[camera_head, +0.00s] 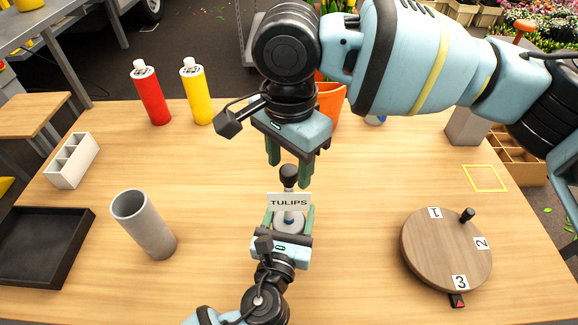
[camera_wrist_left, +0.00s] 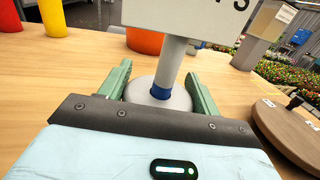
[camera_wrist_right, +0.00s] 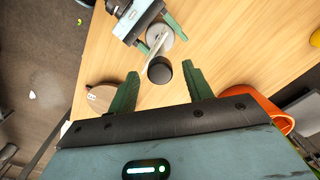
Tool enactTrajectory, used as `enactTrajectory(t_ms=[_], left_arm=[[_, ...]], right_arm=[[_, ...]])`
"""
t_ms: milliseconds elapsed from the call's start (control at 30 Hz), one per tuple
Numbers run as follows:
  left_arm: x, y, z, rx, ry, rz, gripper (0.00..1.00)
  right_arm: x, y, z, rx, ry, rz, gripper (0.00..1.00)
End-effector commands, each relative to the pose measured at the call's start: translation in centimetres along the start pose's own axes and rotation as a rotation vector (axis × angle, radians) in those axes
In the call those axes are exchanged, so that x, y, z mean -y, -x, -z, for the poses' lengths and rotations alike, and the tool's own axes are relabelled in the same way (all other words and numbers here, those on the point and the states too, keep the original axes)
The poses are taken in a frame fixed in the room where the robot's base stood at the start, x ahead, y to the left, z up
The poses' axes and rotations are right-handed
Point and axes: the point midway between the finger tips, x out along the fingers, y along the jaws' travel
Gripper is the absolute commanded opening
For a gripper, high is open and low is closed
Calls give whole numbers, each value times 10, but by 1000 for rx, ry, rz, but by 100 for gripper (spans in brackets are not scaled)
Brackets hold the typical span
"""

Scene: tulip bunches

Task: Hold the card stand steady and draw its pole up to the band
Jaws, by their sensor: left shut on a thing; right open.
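The card stand has a white "TULIPS" card (camera_head: 289,203), a dark knob (camera_head: 289,171) on top, a pale pole (camera_wrist_left: 172,64) and a round grey base (camera_wrist_left: 157,104). A blue band (camera_wrist_left: 161,93) shows low on the pole, just above the base. The stand looks upright on the table. My left gripper (camera_head: 290,212) is shut on the base, one finger on each side. My right gripper (camera_head: 289,170) is open and points down above the stand. In the right wrist view the knob (camera_wrist_right: 160,70) lies between and a little beyond the open fingertips, with no contact visible.
A grey cylinder (camera_head: 145,226), black tray (camera_head: 52,245) and white divided box (camera_head: 72,160) are at left. Red (camera_head: 151,95) and yellow (camera_head: 196,93) bottles and an orange pot (camera_head: 330,103) stand behind. A numbered wooden disc (camera_head: 445,250) is at right. Table between is clear.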

Motion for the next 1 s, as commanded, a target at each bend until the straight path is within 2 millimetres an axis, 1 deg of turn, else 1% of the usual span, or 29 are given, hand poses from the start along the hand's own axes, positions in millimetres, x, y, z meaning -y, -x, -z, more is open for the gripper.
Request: enactTrajectory(t_ms=[100, 300, 500, 700, 1000], left_arm=[[0, 0, 1, -2, -1, -1, 29], [0, 0, 1, -2, -1, -1, 29], [0, 0, 1, -2, -1, -1, 29], [0, 0, 1, -2, -1, -1, 29], [0, 0, 1, -2, -1, -1, 29]], right_arm=[[1, 24, 0, -1, 0, 4, 50], [1, 64, 0, -1, -1, 4, 50], [0, 91, 0, 0, -1, 3, 50], [0, 101, 0, 1, 1, 1, 50], [0, 101, 0, 0, 0, 1, 50]])
